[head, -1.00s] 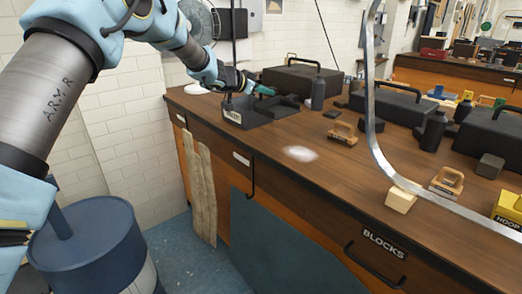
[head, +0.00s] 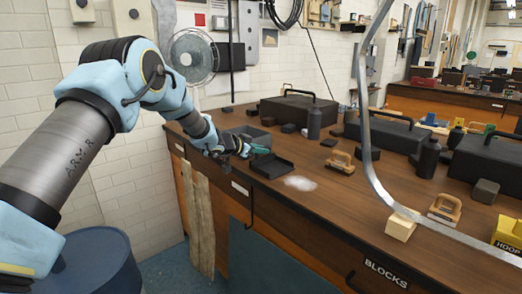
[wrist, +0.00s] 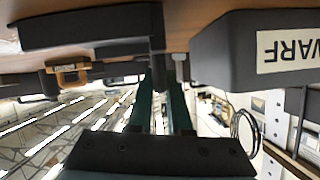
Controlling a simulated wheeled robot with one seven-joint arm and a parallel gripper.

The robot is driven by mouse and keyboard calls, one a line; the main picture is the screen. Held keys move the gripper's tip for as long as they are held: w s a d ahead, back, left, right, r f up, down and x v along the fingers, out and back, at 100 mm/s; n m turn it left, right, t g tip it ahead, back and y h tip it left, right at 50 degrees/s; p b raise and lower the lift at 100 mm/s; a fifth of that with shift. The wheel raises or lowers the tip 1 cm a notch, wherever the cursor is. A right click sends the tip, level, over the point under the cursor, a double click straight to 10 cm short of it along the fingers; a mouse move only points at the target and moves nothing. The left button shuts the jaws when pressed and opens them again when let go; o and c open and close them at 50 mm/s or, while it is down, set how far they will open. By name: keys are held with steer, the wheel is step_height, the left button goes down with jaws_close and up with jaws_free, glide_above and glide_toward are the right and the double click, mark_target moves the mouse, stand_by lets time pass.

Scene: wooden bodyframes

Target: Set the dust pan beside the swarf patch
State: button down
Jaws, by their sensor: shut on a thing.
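The dust pan (head: 271,165) is a dark, shallow tray just left of and behind the swarf patch (head: 299,183), a pale blurred spot on the bench top. A small gap of wood shows between them. My gripper (head: 248,150) is shut on the pan's handle at its back left. In the wrist view the dark pan (wrist: 85,32) lies close to the wood, and my gripper's dark green fingers (wrist: 163,85) close around its handle. I cannot tell whether the pan touches the bench.
A grey bin (head: 247,134) stands behind the pan; its label, partly cut off, shows in the wrist view (wrist: 285,50). A wooden-handled block (head: 340,162) lies right of the patch. A curved metal strip (head: 372,165) rises farther right. Bare bench lies in front of the patch.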

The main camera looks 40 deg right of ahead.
steer(key=c, duration=0.8)
jaws_free()
steer(key=shift+f, duration=0.1)
steer(key=shift+c, duration=0.2)
steer(key=b+v, duration=0.2)
steer(key=v, duration=1)
steer(key=shift+b, duration=0.35)
